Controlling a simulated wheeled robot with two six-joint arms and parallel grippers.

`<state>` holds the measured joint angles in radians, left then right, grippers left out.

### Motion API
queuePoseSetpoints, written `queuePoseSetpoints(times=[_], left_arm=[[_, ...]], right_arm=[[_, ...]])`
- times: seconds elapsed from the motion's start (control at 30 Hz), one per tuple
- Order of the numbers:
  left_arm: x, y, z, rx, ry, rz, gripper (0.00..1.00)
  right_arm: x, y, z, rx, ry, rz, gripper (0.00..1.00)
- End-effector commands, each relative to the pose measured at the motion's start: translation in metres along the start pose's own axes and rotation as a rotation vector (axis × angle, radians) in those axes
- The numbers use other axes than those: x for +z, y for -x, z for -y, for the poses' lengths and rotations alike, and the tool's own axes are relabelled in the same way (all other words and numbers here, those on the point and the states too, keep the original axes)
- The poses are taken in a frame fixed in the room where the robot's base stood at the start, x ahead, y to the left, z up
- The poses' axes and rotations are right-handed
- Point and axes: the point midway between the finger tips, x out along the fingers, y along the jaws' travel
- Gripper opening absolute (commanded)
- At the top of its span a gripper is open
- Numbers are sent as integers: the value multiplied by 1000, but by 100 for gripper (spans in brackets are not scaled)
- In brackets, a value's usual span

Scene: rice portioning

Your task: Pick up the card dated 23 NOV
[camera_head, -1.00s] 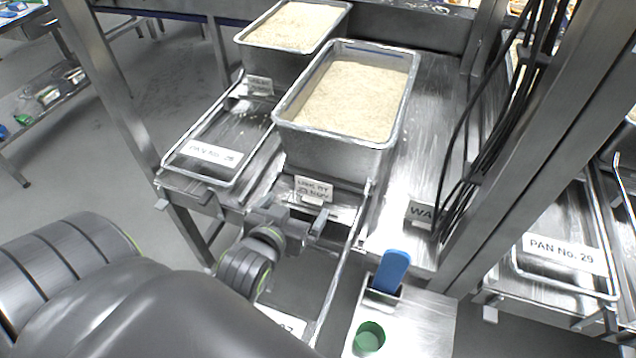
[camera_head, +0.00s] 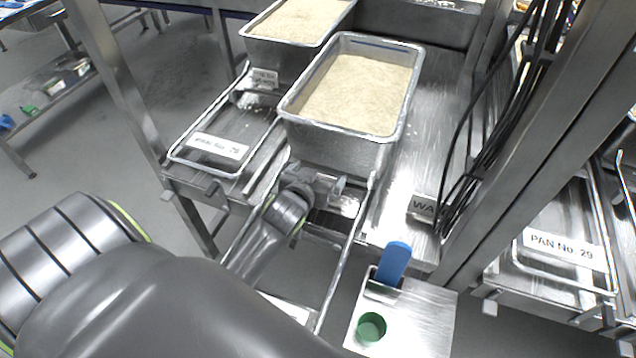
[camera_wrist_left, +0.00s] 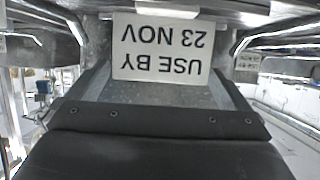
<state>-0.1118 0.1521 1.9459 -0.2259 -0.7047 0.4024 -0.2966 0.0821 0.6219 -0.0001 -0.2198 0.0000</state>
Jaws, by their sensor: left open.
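The 23 NOV card (camera_wrist_left: 163,48) is white with black "USE BY 23 NOV" print, upside down in the left wrist view. It is ahead of my left gripper, between the lines of its two fingers. In the head view my left gripper (camera_head: 328,190) is at the front of the nearer rice pan (camera_head: 340,150) and covers most or all of the card. The gripper is open; I cannot tell whether its fingers touch the card. My right gripper is not in view.
A second small card (camera_head: 264,78) stands by the farther rice pan (camera_head: 290,50). A metal post (camera_head: 540,130) rises at right.

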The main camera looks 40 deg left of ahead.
Motion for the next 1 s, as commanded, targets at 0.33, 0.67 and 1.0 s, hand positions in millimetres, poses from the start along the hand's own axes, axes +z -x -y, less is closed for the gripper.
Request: queuePoseSetpoints(times=[0.33, 0.67, 1.0], left_arm=[[0, -25, 0, 0, 0, 0, 100], [0, -24, 0, 0, 0, 0, 78], [-2, -24, 0, 0, 0, -1, 64]], right_arm=[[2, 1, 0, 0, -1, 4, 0], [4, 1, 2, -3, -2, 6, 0], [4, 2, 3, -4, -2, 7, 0]])
